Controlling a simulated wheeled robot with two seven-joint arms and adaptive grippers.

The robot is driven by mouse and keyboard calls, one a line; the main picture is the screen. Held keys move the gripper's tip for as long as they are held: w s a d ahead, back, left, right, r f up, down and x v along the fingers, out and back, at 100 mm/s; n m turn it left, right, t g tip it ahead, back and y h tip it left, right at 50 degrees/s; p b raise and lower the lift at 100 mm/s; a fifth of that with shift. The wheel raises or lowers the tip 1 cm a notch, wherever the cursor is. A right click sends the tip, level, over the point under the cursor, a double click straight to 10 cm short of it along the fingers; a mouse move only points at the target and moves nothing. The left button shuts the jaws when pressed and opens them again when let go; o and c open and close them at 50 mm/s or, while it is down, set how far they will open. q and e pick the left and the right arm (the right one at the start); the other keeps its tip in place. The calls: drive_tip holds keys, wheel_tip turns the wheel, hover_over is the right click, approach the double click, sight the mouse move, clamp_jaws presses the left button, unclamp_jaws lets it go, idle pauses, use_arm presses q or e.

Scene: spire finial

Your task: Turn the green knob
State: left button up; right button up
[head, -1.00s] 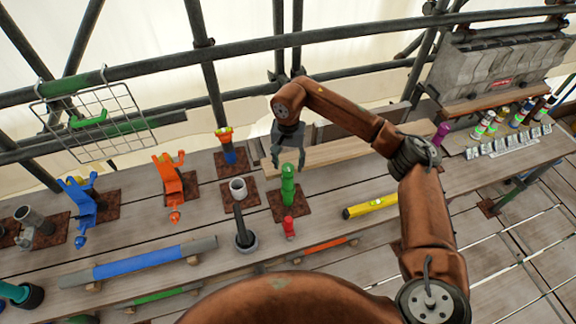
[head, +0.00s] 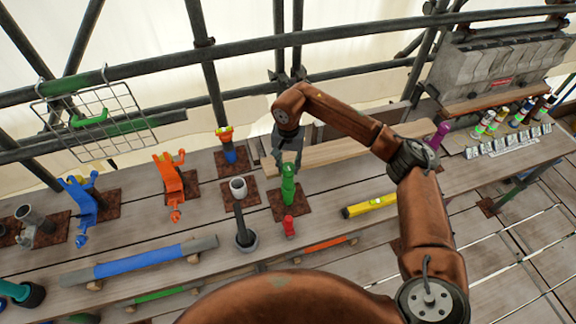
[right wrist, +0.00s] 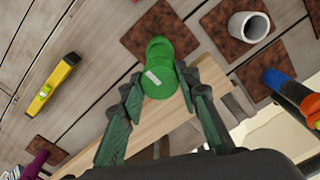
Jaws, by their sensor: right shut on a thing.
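The green knob (head: 288,170) tops a green post with a red part (head: 288,226) at its front, on a rusty square plate (head: 303,207). In the right wrist view the green knob (right wrist: 160,82) has a small pale label and sits between my fingers. My right gripper (head: 288,163) comes down from above and is shut on the green knob; it also shows in the right wrist view (right wrist: 160,88). My left gripper is not in view.
An orange-and-blue piece (head: 227,146) stands behind left. A yellow level (head: 370,206) lies to the right. Orange (head: 171,182) and blue (head: 80,208) fixtures stand farther left. Scaffold pipes run behind the bench.

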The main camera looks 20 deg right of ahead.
drive_tip(key=shift+c, duration=0.9)
